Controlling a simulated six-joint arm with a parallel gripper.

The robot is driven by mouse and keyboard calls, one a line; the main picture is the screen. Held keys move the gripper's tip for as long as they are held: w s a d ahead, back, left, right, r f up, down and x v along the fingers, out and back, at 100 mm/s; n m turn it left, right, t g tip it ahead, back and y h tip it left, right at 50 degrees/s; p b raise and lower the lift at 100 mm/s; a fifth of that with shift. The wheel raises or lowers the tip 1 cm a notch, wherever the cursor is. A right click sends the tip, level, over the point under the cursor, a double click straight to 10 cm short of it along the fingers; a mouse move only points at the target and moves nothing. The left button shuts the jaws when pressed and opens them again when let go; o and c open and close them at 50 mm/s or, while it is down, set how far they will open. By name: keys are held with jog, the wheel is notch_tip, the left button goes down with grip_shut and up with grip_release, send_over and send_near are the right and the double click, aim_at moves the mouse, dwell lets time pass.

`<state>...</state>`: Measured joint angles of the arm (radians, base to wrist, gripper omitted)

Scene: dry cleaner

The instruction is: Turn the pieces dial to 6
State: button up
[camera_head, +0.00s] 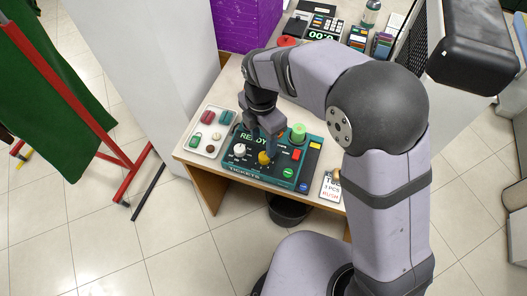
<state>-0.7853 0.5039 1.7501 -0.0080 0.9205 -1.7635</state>
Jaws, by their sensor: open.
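A dark teal ticket panel (250,172) lies on the counter, with "READY" on its display and "TICKETS" along its front edge. A yellow dial (264,158) sits near the panel's middle, and a white knob (239,149) is to its left. I cannot tell which of these is the pieces dial, and no numbers are readable. My gripper (262,142) points down over the panel, just above and behind the yellow dial. It is open; whether a finger touches the dial cannot be told. My gripper and wrist hide part of the panel's back.
A green knob (298,132) and a red button (295,154) stand on the panel's right. A white tray (211,148) with small items lies to the left. A paper card (330,187) is at the right front. A cash register (321,32) stands at the back.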

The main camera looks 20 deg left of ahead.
aim_at(264, 156)
jog(key=shift+d+f+p, duration=0.1)
jog(key=shift+f+p, duration=0.65)
jog(key=shift+f, duration=2.65)
jog(key=c, duration=1.1)
